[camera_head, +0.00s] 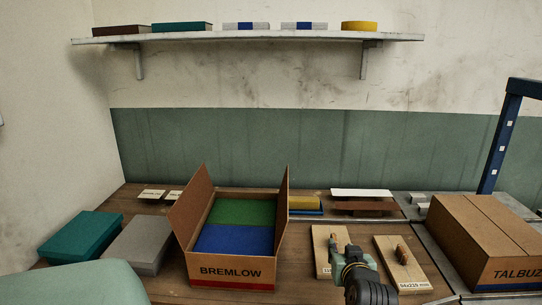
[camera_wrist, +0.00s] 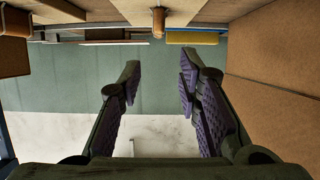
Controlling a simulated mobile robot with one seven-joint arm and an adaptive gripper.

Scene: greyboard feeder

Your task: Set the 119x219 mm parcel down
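A flat light-wood board (camera_head: 322,264) with a partly hidden label that seems to start with "11" lies on the table right of the open carton; I cannot read its full size. In the wrist view an upright wooden peg (camera_wrist: 158,20) stands ahead of the gap between my fingers, apart from both. My gripper (camera_head: 336,241) is over this board; in the wrist view it (camera_wrist: 159,75) is open with nothing between the fingers. A second pegged board (camera_head: 402,268), marked 94x219 mm, lies to the right.
The BREMLOW carton (camera_head: 230,272) is open, with a green parcel (camera_head: 243,211) and a blue parcel (camera_head: 232,239) inside. Its wall (camera_wrist: 275,60) stands close beside my fingers. A TALBUZ carton (camera_head: 480,235) is at right; teal (camera_head: 80,235) and grey (camera_head: 138,243) boxes are left.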

